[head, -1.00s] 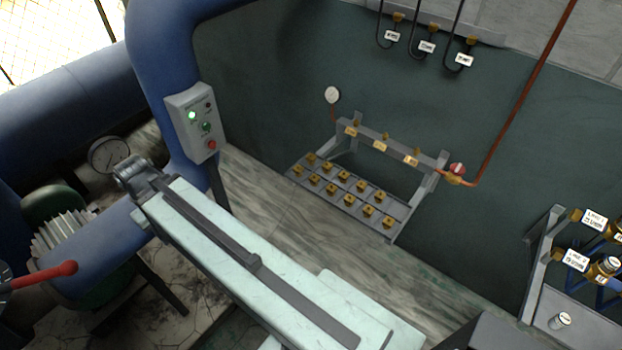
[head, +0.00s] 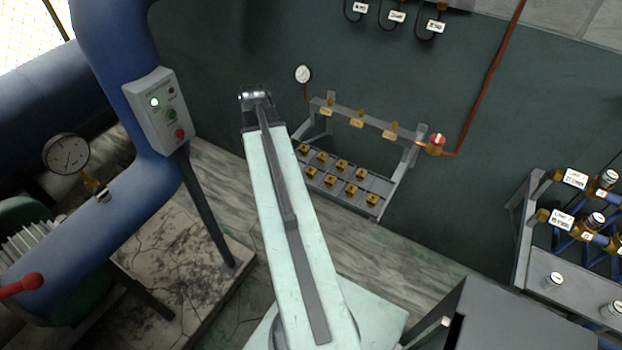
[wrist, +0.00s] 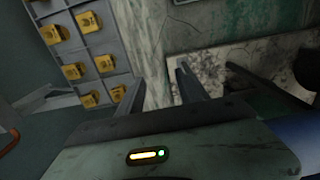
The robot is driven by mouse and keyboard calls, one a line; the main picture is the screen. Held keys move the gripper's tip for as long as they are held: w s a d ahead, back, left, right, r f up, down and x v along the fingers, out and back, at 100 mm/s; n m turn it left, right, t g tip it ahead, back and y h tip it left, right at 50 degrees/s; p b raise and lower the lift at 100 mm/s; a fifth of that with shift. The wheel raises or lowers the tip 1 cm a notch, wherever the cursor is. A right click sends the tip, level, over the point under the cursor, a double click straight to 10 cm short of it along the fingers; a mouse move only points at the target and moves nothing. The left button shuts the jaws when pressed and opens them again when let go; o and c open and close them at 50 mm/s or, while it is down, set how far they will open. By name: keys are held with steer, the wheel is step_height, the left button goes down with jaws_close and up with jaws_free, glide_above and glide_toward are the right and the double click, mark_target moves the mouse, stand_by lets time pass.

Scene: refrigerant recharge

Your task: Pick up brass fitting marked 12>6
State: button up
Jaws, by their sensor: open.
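Several small brass fittings stand in a grey compartment tray (head: 383,187) below the wall rack. One brass fitting (head: 341,166) sits in its back row and another (head: 351,190) in its front row. Their markings are too small to read, so I cannot tell which is 12>6. In the wrist view, several fittings, among them a brass fitting (wrist: 73,71), show at the upper left in the tray, beside my gripper (wrist: 161,88). My gripper is open, empty and apart from them. In the head view my arm's far end stands left of the tray and hides part of it.
A grey rack bar (head: 375,123) with labelled brass pieces runs above the tray. A gauge (head: 303,74) and a red-handled valve (head: 437,143) flank it. A control box (head: 158,108) and blue pipe (head: 100,215) stand left. A valve stand (head: 522,235) is at right.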

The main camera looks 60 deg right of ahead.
steer(key=b, duration=0.1)
glide_above(312, 168)
steer(key=shift+f, duration=0.9)
step_height(312, 168, down, 8)
steer(key=b, duration=0.8)
steer(key=shift+f, duration=0.1)
steer(key=shift+r, duration=0.2)
jaws_close()
